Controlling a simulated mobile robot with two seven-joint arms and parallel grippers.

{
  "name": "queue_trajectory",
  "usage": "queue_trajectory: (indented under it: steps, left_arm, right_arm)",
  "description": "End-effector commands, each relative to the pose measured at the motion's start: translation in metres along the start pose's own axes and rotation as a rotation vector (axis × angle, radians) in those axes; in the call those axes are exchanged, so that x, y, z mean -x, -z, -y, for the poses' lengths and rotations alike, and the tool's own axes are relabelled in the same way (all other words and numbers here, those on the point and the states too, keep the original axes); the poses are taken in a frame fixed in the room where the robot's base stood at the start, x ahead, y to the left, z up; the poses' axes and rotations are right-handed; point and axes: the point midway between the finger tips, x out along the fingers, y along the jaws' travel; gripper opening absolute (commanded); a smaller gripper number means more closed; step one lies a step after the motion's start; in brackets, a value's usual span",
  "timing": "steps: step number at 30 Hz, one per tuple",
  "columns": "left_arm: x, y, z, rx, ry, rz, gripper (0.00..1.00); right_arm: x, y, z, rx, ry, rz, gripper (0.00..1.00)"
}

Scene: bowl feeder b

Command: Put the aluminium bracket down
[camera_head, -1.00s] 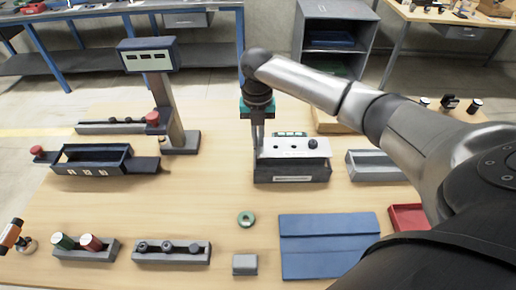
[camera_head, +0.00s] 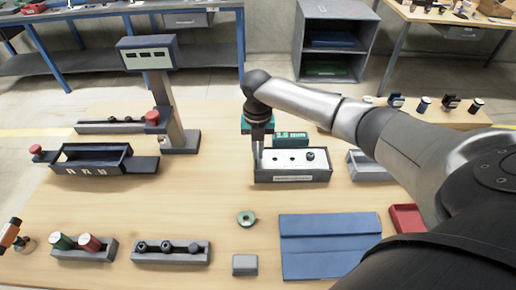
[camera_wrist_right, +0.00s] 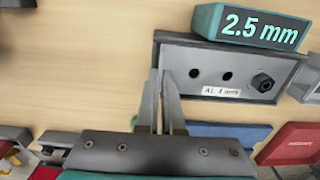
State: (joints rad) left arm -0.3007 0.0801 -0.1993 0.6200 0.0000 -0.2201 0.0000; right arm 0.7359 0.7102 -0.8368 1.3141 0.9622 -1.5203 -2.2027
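The aluminium bracket (camera_head: 280,158) is a pale grey plate with dark holes and a black knob or bolt at its right end. It lies level in a dark tray (camera_head: 292,178) with a white label on the front. It also shows in the right wrist view (camera_wrist_right: 210,72), where the label reads AL and a thickness. My right gripper (camera_wrist_right: 161,75) points down at the bracket's left end. Its fingers are close together there and appear to pinch the bracket's edge; the contact itself is hard to see. My left gripper is not in view.
A teal 2.5 mm box (camera_head: 290,139) stands just behind the tray. A grey tray (camera_head: 370,168) is to the right, partly behind my arm. A blue mat (camera_head: 331,262), a green ring (camera_head: 246,218) and a grey block (camera_head: 245,265) lie in front. A display post (camera_head: 172,110) stands left.

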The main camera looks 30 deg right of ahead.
Motion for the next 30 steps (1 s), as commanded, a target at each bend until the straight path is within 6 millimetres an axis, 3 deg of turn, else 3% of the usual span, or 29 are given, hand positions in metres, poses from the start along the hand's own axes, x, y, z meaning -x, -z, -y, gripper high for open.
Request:
queue_trajectory:
  steps: [3, 12, 22, 30]
  left_arm:
    - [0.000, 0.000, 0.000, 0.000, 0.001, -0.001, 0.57]
    - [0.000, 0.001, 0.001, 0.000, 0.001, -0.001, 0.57]
    - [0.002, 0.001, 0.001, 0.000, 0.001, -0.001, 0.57]
    - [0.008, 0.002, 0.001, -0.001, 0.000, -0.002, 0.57]
  right_arm:
    - [-0.001, 0.000, 0.000, 0.000, 0.000, 0.001, 0.00]
    - [-0.001, 0.000, 0.000, 0.000, 0.000, 0.000, 0.34]
    - [0.005, -0.001, 0.000, -0.001, 0.000, 0.002, 0.34]
    - [0.057, -0.002, 0.000, -0.001, -0.002, 0.005, 0.34]
